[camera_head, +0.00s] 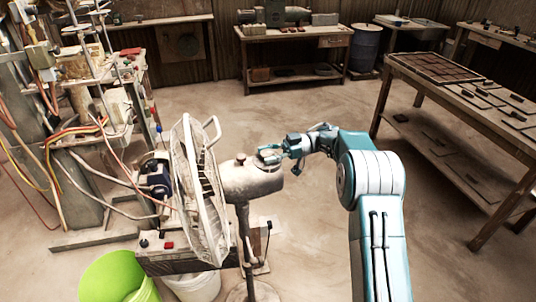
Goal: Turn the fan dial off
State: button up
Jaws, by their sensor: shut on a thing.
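The standing fan (204,195) is in the centre left of the view, its caged head facing left. Its grey motor housing (250,181) sticks out to the right, on a dark pole. My gripper (272,155) is at the rear upper end of the housing, at the end of my teal and white arm reaching in from the lower right. It is shut on the fan dial, which the fingers mostly hide. I cannot make out which way the dial points. A small knob stands on top of the housing, left of my gripper.
A machine with cables and hoses (84,110) stands at the left. A green bucket (112,277) and a white bucket (195,287) are below the fan. A workbench with tiles (430,70) is at the right. Open floor lies behind the fan.

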aim_at(273, 152)
jog(key=o, duration=1.1)
jog(key=shift+a+f, duration=0.1)
jog(key=shift+a, duration=0.05)
jog(key=shift+o, duration=0.3)
jog(key=shift+a, duration=0.1)
jog(key=v, duration=0.7)
jog(key=shift+w+d, duration=0.15)
jog(key=shift+d, duration=0.1)
jog(key=shift+a, duration=0.1)
